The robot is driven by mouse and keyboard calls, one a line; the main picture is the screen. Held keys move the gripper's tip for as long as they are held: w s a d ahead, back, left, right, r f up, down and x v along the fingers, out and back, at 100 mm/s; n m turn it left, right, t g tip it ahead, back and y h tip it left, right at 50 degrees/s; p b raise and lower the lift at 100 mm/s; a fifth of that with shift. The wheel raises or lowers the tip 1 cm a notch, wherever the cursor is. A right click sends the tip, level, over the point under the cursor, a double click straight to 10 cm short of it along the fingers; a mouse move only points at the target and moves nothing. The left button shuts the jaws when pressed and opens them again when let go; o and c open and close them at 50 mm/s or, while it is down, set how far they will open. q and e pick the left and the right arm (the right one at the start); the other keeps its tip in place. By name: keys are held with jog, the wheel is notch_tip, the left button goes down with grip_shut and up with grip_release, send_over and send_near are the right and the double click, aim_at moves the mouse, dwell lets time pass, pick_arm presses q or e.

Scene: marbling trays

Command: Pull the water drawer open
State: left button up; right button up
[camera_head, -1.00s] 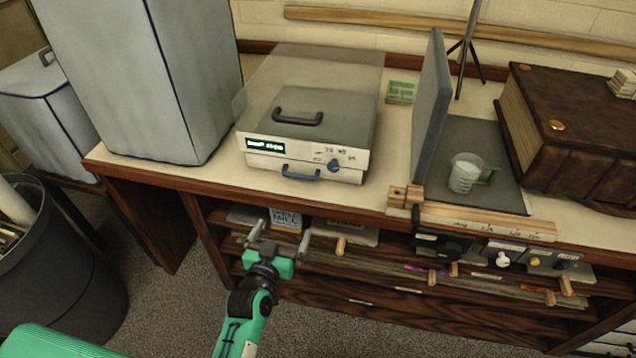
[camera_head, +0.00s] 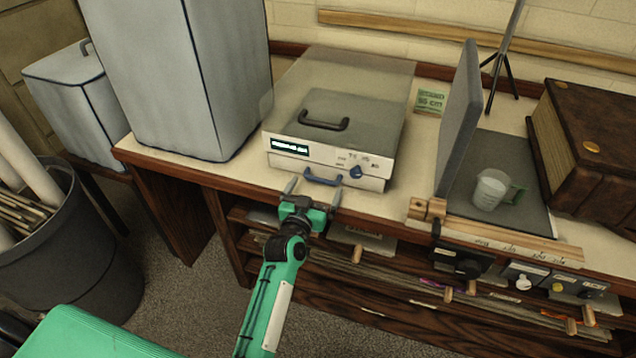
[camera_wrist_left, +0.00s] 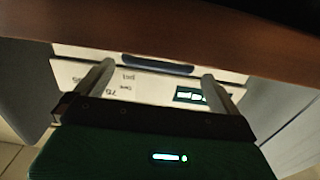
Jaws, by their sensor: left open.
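The water drawer (camera_head: 350,181) is the shallow white front at the bottom of a grey-topped white unit on the bench, and it looks shut. Its blue handle (camera_head: 322,178) faces the bench's front edge. My left gripper (camera_head: 313,191) is open and empty just in front of the handle, by the bench edge, its fingers pointing toward it. In the left wrist view, turned upside down, the blue handle (camera_wrist_left: 157,64) shows between and beyond the two open fingers (camera_wrist_left: 156,82), apart from them. My right gripper is not in view.
The bench's brown front edge (camera_head: 230,185) lies close to the gripper. A tall grey cabinet (camera_head: 190,80) stands left of the unit. A grey upright panel (camera_head: 460,115) and a measuring jug (camera_head: 490,188) stand right. Shelves with projecting wooden handles lie below.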

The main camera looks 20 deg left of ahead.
pick_arm(q)
jog(key=shift+w, duration=1.3)
jog(key=c, duration=1.1)
jog(key=shift+o, duration=0.2)
